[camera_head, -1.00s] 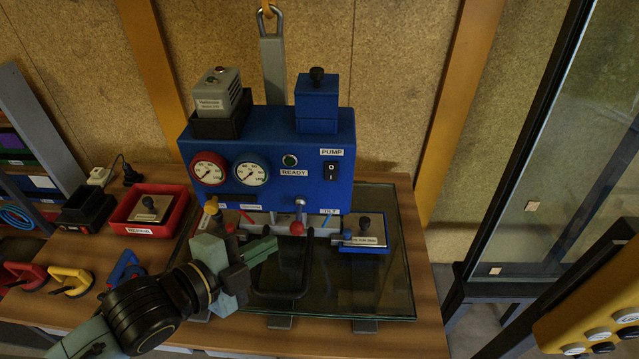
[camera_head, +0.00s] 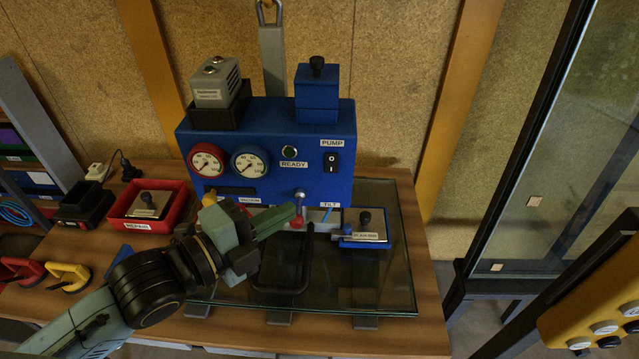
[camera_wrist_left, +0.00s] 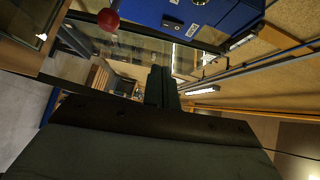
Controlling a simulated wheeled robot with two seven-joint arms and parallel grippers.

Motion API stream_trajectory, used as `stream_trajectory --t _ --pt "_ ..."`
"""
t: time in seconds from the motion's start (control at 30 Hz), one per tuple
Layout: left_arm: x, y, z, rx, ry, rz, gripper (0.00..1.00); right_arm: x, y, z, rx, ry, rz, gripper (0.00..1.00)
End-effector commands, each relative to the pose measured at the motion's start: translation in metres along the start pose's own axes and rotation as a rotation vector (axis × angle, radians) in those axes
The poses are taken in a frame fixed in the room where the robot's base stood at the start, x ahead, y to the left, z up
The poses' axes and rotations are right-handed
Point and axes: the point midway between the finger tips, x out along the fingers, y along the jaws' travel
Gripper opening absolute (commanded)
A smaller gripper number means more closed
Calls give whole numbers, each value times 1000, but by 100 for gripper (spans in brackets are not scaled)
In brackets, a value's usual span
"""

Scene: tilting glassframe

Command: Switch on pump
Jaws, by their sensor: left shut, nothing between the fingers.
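The blue pump box (camera_head: 260,160) stands at the back of the table. Its black pump switch (camera_head: 332,162) is at the right of the front face, under the PUMP label (camera_head: 332,143). A round READY indicator (camera_head: 289,152) sits left of it. My left gripper (camera_head: 288,216) is shut and empty, in front of the box, below and left of the switch, near the red ball knob (camera_head: 298,222). In the left wrist view the shut fingers (camera_wrist_left: 160,87) point past the blue box (camera_wrist_left: 205,20) at the top. My right gripper is not in view.
A glass pane (camera_head: 390,280) lies on the table under a black handle. A red bin (camera_head: 127,224) and yellow suction cup (camera_head: 68,277) are at left. A lever with a metal ball (camera_head: 299,194) sticks out of the box. A tall glass frame stands at right.

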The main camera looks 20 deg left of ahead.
Motion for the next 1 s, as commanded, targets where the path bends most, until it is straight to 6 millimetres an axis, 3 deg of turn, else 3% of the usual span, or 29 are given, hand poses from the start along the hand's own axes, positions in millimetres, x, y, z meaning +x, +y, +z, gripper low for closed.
stream_trajectory --t 0.23,0.5,0.7,1.0 --pt "32 0 0 -1 2 -4 0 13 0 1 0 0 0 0" --pt "83 -3 0 -3 1 -2 0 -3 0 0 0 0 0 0" --pt "100 -1 21 1 0 1 0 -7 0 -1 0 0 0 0" --pt "106 1 28 0 1 2 0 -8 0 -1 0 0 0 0"
